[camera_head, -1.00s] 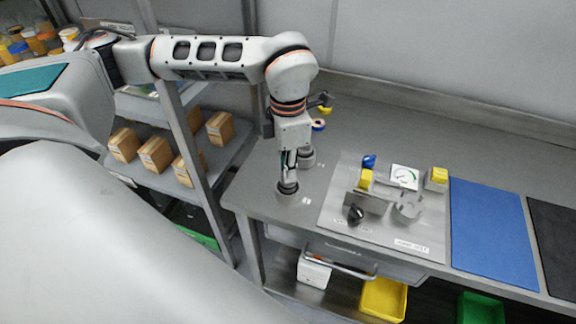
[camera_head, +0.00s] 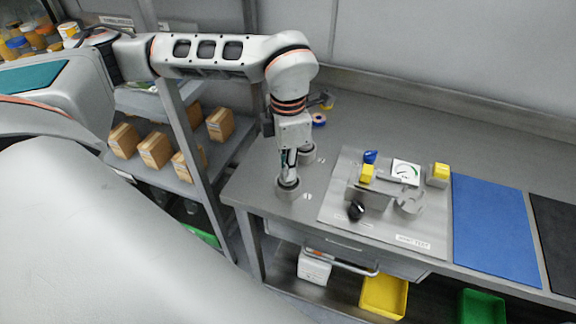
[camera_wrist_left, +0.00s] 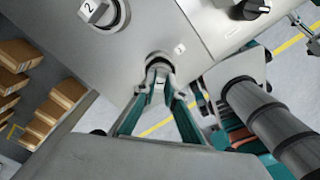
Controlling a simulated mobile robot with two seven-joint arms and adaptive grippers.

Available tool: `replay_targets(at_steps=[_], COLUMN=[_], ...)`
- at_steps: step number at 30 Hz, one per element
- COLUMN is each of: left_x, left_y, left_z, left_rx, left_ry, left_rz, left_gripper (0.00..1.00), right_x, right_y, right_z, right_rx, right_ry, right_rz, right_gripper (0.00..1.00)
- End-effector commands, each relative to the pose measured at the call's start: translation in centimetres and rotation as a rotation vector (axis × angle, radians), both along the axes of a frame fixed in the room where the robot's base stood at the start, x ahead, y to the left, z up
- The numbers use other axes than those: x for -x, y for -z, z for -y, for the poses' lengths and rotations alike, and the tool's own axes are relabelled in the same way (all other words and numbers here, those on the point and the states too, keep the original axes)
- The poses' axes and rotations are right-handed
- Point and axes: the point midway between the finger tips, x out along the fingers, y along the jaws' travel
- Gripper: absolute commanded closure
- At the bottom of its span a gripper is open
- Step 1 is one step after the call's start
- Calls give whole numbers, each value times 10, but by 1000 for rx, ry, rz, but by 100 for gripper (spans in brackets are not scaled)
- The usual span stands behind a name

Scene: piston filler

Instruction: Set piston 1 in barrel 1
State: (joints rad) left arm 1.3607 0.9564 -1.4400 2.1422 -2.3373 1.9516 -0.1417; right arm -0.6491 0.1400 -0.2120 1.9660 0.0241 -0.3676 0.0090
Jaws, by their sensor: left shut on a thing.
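My left gripper (camera_head: 288,174) points down over barrel 1 (camera_head: 288,193), a grey cup near the bench's left front corner. In the left wrist view the left gripper (camera_wrist_left: 159,82) is shut on piston 1 (camera_wrist_left: 159,85), a small grey part marked 1 between the fingertips. The piston is at the mouth of barrel 1 (camera_wrist_left: 158,56), whose rim shows around its far side. It looks at least partly inside; the depth is hidden by the fingers.
A second grey barrel (camera_head: 308,154) stands close behind, holding a part marked 2 (camera_wrist_left: 97,11). A blue mat (camera_head: 495,225) lies further right.

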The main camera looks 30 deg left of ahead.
Motion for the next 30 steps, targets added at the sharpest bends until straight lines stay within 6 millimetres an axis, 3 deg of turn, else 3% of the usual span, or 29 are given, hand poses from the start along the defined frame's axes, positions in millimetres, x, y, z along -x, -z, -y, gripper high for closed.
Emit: replay_targets(at_steps=[28, 30], left_x=[0, 0], left_y=[2, 2], left_z=[0, 0], left_rx=[1, 1], left_ry=[0, 0], left_rz=[1, 1], left_gripper=[100, 76], right_x=[2, 2], right_y=[6, 5], right_z=[0, 0], right_rx=[1, 1], right_ry=[-1, -1], right_rz=[-7, -7], right_gripper=[60, 60])
